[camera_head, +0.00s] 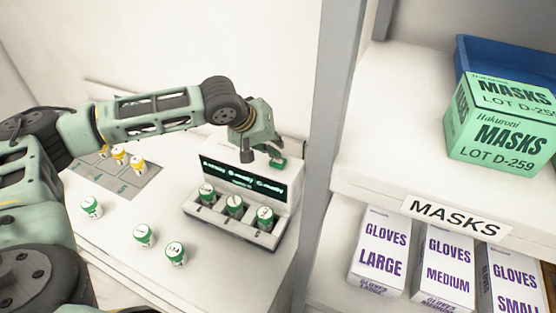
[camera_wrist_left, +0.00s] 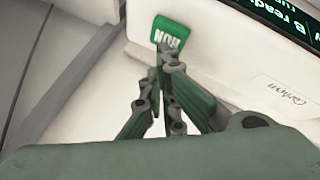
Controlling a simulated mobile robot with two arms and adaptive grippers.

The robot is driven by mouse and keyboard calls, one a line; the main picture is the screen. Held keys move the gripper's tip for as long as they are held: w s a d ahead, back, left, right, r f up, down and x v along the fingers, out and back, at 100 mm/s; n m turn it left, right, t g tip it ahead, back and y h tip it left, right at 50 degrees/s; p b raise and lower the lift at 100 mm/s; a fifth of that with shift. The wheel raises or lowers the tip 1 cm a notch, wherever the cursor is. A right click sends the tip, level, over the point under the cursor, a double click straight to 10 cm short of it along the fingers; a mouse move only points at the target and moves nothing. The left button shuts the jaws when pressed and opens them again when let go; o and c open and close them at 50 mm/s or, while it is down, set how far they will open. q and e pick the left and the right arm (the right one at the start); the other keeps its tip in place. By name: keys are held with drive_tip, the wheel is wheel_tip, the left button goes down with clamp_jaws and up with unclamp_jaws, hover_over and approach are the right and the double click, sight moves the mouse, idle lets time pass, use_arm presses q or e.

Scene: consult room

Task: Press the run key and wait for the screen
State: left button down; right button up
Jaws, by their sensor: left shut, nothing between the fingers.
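The analyser (camera_head: 247,155) is a white box on the counter with a dark screen (camera_head: 236,176). Green text on the screen appears to read ready for A, B and C. The green run key (camera_head: 279,164) is at the top right of the box; it also shows in the left wrist view (camera_wrist_left: 170,31), marked RUN. My left gripper (camera_head: 266,150) is shut and empty, its tips close beside the key. I cannot tell whether they touch it. My right gripper is not in view.
Three green-capped vials (camera_head: 234,204) stand in the analyser's front slots. Several loose green-capped vials (camera_head: 144,235) are on the counter, and yellow-capped ones stand on a grey mat (camera_head: 136,183). A grey post (camera_head: 325,130) and shelves with mask and glove boxes are at right.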

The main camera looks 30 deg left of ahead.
use_arm(q)
drive_tip(key=shift+f, duration=0.55)
idle(0.4)
idle(0.4)
drive_tip(key=shift+r, duration=0.2)
drive_tip(key=shift+r+p, duration=0.75)
drive_tip(key=shift+p, duration=0.3)
drive_tip(key=shift+r, duration=0.15)
wheel_tip(320, 180, up, 5)
drive_tip(key=p, duration=0.5)
drive_tip(key=shift+f, duration=0.2)
